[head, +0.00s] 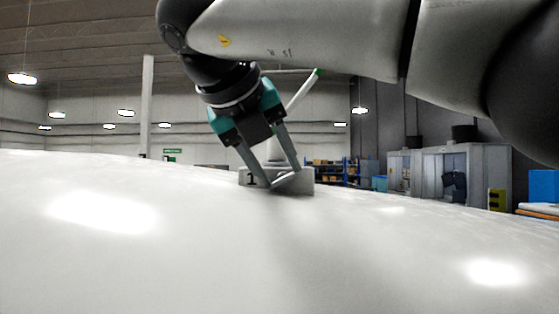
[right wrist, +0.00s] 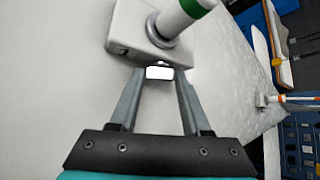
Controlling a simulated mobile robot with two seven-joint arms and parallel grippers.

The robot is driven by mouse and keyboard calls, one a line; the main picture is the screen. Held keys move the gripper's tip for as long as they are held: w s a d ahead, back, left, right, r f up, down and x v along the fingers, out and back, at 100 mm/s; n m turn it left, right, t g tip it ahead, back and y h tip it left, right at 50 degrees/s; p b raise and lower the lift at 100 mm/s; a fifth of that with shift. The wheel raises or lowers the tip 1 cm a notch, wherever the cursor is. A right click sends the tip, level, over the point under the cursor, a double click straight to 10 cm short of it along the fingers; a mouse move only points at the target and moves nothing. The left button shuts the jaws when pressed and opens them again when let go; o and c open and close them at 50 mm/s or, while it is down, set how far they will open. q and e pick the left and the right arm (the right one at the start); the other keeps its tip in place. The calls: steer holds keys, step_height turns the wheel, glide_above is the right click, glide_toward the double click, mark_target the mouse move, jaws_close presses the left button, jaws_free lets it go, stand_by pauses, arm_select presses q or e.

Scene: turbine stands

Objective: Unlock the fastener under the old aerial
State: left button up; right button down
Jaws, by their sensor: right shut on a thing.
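A white aerial rod (head: 301,92) with a green tip stands tilted on a pale base block (head: 306,183) marked "1" on the white curved surface. In the right wrist view the rod's green band (right wrist: 197,6) and the base (right wrist: 130,28) are at the top. A small white fastener (right wrist: 159,73) sticks out at the base's near edge. My right gripper (head: 281,180) is at the base, and its fingertips (right wrist: 161,70) are shut on the fastener from both sides. The fingers partly hide the base in the head view. My left gripper is in neither view.
The white curved surface (head: 150,240) is broad and clear around the base. A second rod with orange bands (right wrist: 296,99) stands on another small base at the right in the right wrist view. Shelves (head: 340,170) and grey cabinets (head: 465,170) are far behind.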

stand_by(0.3)
steer(key=shift+c, duration=1.8)
jaws_free()
